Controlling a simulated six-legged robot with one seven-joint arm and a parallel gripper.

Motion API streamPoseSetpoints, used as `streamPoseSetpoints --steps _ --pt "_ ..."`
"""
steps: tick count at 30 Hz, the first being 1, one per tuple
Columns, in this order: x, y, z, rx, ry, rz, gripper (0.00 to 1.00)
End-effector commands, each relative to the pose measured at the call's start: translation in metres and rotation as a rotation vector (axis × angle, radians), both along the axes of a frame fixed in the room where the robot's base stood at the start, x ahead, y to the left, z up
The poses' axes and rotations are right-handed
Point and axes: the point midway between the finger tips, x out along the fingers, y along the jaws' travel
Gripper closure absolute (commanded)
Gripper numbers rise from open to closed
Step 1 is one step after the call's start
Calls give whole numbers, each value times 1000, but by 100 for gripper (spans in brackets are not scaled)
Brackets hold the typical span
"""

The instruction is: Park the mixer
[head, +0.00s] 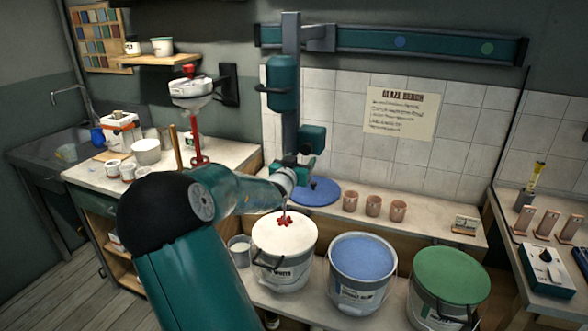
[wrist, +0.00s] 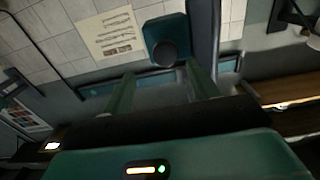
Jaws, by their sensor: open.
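The mixer (head: 284,85) is a teal motor unit on a grey post, hanging from the teal wall rail (head: 385,44) near its left end. A teal box with a black round knob (head: 312,137) sits low on its post; it also shows in the wrist view (wrist: 165,42). A red paddle (head: 284,221) is at the white glaze in the white bucket (head: 283,268); its depth is unclear. My gripper (head: 302,170) is open just below the box. In the wrist view my fingers (wrist: 160,70) are spread, with the knob between their tips; contact is unclear.
The rail bears a blue dot (head: 400,42) and a green dot (head: 487,48). A blue bucket (head: 362,272) and a green bucket (head: 448,287) stand right of the white one. Behind are a blue lid (head: 318,194) and several clay cups (head: 373,205).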

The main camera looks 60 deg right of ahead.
Motion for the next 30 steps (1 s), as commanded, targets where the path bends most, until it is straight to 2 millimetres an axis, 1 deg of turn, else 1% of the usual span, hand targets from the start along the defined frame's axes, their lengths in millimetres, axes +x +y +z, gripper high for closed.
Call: streamPoseSetpoints --steps 1,3,6,10,14,30 --pt "0 12 1 2 -4 3 40" --pt "-3 25 0 3 -4 2 40" --pt "-6 40 1 0 -3 2 40" --pt "-8 51 0 0 -2 0 40" --pt "-9 54 0 0 0 -1 40" --pt "-9 54 0 0 0 -1 40"
